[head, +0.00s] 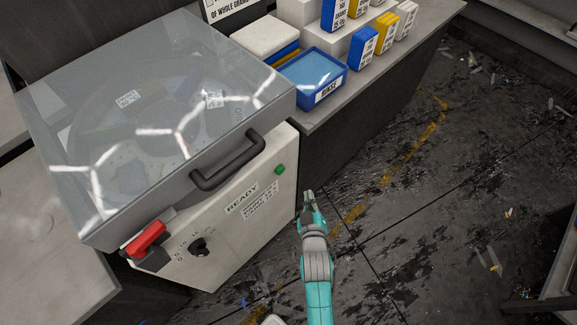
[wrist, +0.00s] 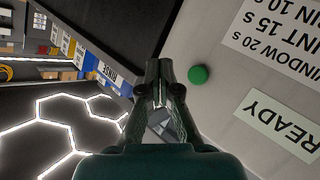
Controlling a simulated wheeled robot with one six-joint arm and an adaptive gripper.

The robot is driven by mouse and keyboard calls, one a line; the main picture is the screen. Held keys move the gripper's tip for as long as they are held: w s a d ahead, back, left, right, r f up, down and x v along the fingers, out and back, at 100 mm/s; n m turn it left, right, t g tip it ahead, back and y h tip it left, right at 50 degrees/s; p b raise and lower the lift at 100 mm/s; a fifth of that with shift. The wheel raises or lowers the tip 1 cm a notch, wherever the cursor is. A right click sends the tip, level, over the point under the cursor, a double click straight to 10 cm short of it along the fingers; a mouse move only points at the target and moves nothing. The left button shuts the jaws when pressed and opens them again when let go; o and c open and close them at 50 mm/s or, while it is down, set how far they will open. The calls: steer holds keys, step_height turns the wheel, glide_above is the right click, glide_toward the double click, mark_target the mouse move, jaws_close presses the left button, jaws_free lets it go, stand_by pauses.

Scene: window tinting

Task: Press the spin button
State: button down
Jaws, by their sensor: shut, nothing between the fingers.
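The spin button is a round green button (head: 280,170) on the white front panel of the machine (head: 215,225), right of the READY label. In the wrist view the green button (wrist: 198,75) is just right of my gripper's fingertips (wrist: 159,70). In the head view my gripper (head: 308,197) is in front of the panel, a little right of and below the button. The fingers are shut and empty. I see no contact with the button; the exact gap is hard to tell.
The machine has a clear lid (head: 165,110), a dark handle (head: 230,160), a red latch (head: 147,238) and a black knob (head: 200,247). A blue rinse tray (head: 313,80) and several boxes stand on the counter behind. The floor (head: 420,210) to the right is open, with scattered debris.

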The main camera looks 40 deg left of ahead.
steer(key=shift+a, duration=0.1)
steer(key=a, duration=0.8)
steer(key=shift+w+a, duration=0.25)
steer(key=shift+w, duration=0.05)
steer(key=shift+a, duration=0.1)
stand_by(1.4)
steer(key=shift+a, duration=0.35)
steer(key=shift+w+a, duration=0.1)
steer(key=shift+a, duration=0.45)
stand_by(0.8)
steer(key=shift+d, duration=1)
steer(key=shift+s+d, duration=0.15)
steer(key=shift+d, duration=1.1)
steer(key=shift+s+d, duration=0.15)
steer(key=shift+d, duration=1.1)
